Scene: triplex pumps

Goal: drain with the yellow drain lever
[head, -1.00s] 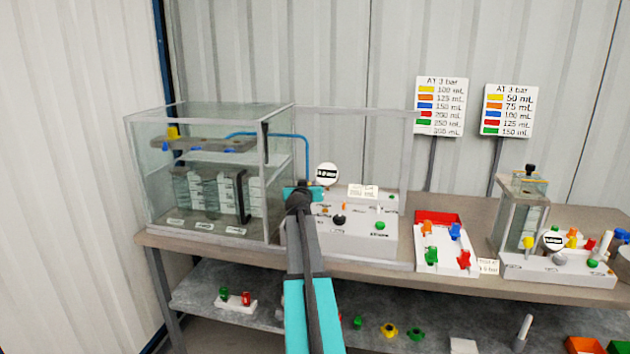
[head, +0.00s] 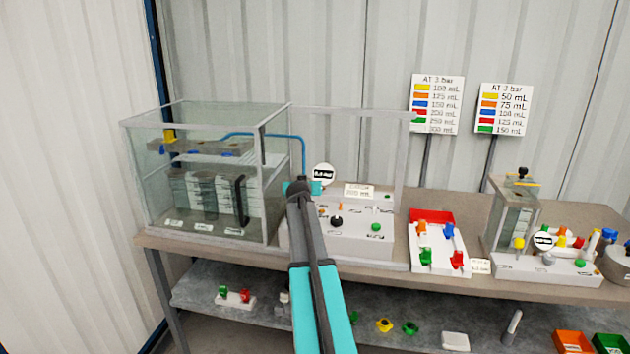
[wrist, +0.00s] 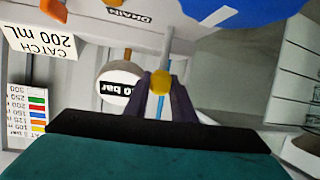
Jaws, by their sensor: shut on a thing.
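The yellow drain lever (wrist: 161,83) shows in the wrist view as a small yellow knob between the dark fingers of my gripper (wrist: 161,88). The fingers are shut on it. A DRAIN label (wrist: 129,15) is on the white surface beside it. In the head view my gripper (head: 303,187) is at the left end of the white pump panel (head: 360,240), right of the large glass tank (head: 205,115). The lever is hidden behind the gripper there. A round gauge (wrist: 119,87) ending in "bar" sits close to the fingers; it also shows in the head view (head: 323,174).
A CATCH 200 mL card (wrist: 42,38) stands near the gauge. A thin blue tube (head: 303,150) runs from the tank down behind my gripper. A white tray (head: 436,268) with colored pieces and a smaller pump unit (head: 550,268) are to the right. A lower shelf holds several parts.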

